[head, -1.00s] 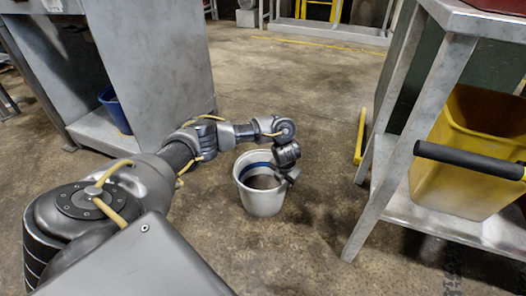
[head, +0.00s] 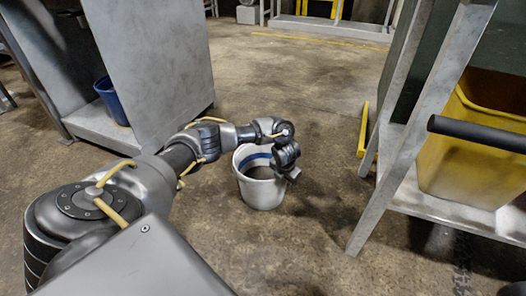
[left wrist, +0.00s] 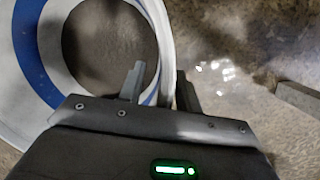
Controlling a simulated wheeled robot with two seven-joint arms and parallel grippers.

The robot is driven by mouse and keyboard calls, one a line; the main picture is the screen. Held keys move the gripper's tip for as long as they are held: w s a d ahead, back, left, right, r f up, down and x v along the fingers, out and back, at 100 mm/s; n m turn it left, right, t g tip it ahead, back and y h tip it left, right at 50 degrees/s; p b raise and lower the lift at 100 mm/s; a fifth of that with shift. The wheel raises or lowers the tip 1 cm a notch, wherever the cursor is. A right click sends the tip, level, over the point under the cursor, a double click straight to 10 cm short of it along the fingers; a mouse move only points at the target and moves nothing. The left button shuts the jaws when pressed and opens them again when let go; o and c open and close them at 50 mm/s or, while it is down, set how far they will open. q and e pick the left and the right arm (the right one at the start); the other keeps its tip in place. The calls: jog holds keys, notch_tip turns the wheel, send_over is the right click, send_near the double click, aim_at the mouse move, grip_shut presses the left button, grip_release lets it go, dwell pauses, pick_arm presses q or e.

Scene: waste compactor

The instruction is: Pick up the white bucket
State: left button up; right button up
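The white bucket (head: 262,195) stands upright on the concrete floor in the middle of the head view, with a blue band inside. My left gripper (head: 292,176) is at its right rim. In the left wrist view, the bucket (left wrist: 18,125) opens at the upper left. The fingers of the left gripper (left wrist: 160,88) point down on both sides of the bucket wall, one inside and one outside. The fingers are apart with the wall between them; whether they press on it I cannot tell. My right gripper is in neither view.
A metal table frame (head: 385,195) stands to the right, with a yellow bin (head: 470,165) on its lower shelf and a black bar (head: 480,133) in front. A grey cabinet (head: 160,60) with a blue bin (head: 112,103) is on the left. The floor behind the bucket is clear.

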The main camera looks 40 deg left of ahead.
pick_arm(q)
jog(key=shift+c, duration=0.4)
grip_shut()
jog(key=shift+a, duration=0.15)
dwell(0.6)
